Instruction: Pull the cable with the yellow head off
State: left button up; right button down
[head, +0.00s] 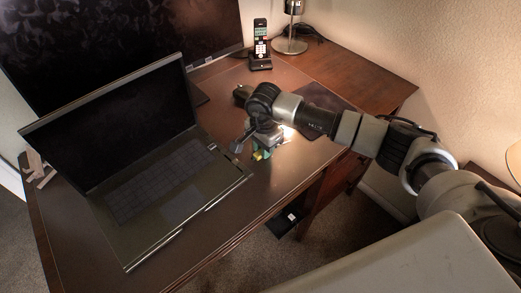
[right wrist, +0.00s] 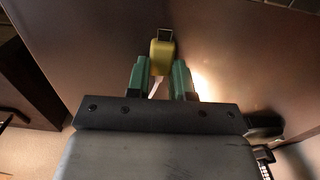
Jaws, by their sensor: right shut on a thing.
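The yellow head (right wrist: 162,56) of the cable sits between the two green fingers of my right gripper (right wrist: 160,80) in the right wrist view. A bit of pale cable runs back between the fingers. In the head view, my right gripper (head: 262,152) is just right of the laptop (head: 165,195), shut on the yellow head (head: 258,156), which shows as a small yellow spot apart from the laptop's edge. My left gripper is not in view.
A small dark piece (head: 237,147) is at the laptop's right edge. A monitor (head: 110,35), a cordless phone (head: 260,48) and a lamp base (head: 290,45) stand at the back. A dark mat (head: 335,100) lies behind my right arm. The desk's front right is clear.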

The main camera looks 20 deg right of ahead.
jog(key=shift+w+d+b, duration=0.25)
jog(key=shift+d, duration=0.3)
jog(key=shift+w+d+b, duration=0.2)
jog(key=shift+d, duration=0.3)
jog(key=shift+r, duration=0.1)
jog(key=shift+r+p, duration=1.1)
jog(key=shift+r, duration=0.8)
